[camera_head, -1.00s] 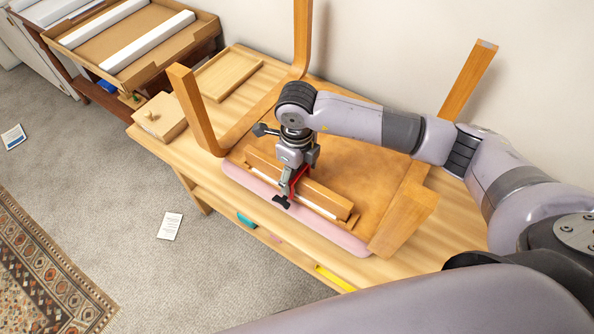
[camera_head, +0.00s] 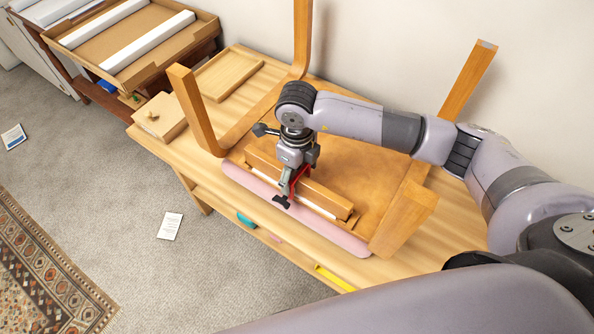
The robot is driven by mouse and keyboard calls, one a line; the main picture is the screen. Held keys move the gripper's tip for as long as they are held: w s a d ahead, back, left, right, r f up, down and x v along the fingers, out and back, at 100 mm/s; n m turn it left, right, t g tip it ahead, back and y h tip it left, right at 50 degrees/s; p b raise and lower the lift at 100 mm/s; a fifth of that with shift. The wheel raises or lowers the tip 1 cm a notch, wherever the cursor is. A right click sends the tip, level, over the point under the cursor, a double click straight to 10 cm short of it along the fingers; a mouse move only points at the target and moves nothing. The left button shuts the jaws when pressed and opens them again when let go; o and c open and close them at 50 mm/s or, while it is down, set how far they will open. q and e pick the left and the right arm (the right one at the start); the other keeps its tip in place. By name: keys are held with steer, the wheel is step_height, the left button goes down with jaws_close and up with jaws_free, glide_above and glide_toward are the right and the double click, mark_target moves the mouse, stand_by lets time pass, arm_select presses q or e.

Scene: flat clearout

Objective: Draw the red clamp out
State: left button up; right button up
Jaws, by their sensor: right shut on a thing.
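The red clamp (camera_head: 301,171) sits across the wooden rail (camera_head: 322,196) at the near edge of an upturned stool or chair. Its red part shows beside my gripper, and a black handle (camera_head: 282,201) sticks out on the near side. My right gripper (camera_head: 291,178) points down over the rail and is shut on the clamp; the fingers hide much of it. The upturned seat (camera_head: 370,160) lies on the wooden bench with its legs up. My left gripper is not in view.
Wooden legs (camera_head: 195,110) rise around my right arm, with another leg (camera_head: 405,220) at the near right. A small wooden box (camera_head: 160,118) and a shallow wooden tray (camera_head: 228,75) stand on the bench's left. A pink pad (camera_head: 330,234) lies under the seat. Open floor lies in front.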

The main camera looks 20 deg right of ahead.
steer(key=shift+r+p, duration=0.8)
steer(key=shift+r, duration=0.65)
steer(key=shift+r, duration=0.15)
steer(key=shift+r, duration=0.5)
steer(key=shift+r+p, duration=0.1)
steer(key=shift+p, duration=0.2)
steer(key=shift+r+p, duration=0.9)
steer(key=shift+r, duration=1)
